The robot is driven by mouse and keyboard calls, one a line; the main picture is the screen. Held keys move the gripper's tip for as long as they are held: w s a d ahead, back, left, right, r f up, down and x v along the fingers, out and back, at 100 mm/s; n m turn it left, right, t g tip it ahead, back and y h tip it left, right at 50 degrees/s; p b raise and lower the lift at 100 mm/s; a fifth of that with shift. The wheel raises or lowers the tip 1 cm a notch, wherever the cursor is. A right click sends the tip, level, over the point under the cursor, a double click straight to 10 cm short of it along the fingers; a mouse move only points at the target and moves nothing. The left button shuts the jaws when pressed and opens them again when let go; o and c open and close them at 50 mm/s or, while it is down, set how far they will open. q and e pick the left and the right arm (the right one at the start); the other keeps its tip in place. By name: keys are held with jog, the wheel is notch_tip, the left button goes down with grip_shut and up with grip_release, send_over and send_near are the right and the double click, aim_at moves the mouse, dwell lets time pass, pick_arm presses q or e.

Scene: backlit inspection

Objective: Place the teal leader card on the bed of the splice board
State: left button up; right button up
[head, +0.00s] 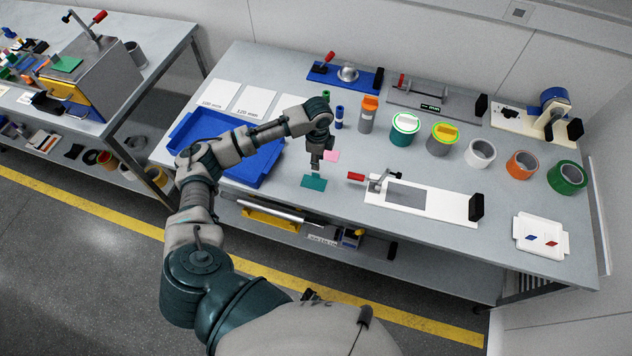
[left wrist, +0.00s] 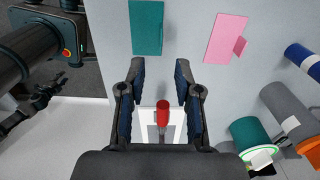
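The teal leader card (head: 314,182) lies flat on the bench; it also shows in the left wrist view (left wrist: 147,27). My left gripper (head: 316,166) is just above the card's far edge, pointing down. In the left wrist view my left gripper (left wrist: 158,78) has its fingers apart with nothing between them, and the card is apart from them. The splice board (head: 445,203) is white, with a grey bed (head: 405,194) that is bare, a red-handled clamp at its left end and a black block at its right. A dark gripper-like shape (left wrist: 45,95), likely my right gripper, shows small at left.
A pink card (head: 331,156) lies just behind the teal one. A blue tray (head: 263,171) is at left, partly behind my arm. Cans and tape rolls line the back, and a white dish (head: 541,234) stands at right. Bare bench lies between card and board.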

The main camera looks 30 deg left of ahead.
aim_at(314, 181)
pick_arm(q)
jog(key=f, duration=0.3)
jog(key=shift+a, duration=0.2)
jog(key=shift+a+f, duration=0.3)
jog(key=shift+f, duration=0.3)
notch_tip(314, 181, down, 4)
jog(key=shift+r, duration=0.1)
jog(key=shift+d+f, duration=0.15)
jog(key=shift+f, duration=0.15)
jog(key=shift+d+f, duration=0.1)
grip_shut()
jog(key=shift+a, duration=0.2)
pick_arm(e)
jog(key=shift+w+a+r, duration=0.2)
jog(key=shift+w+a, duration=0.05)
jog(key=shift+w, duration=0.4)
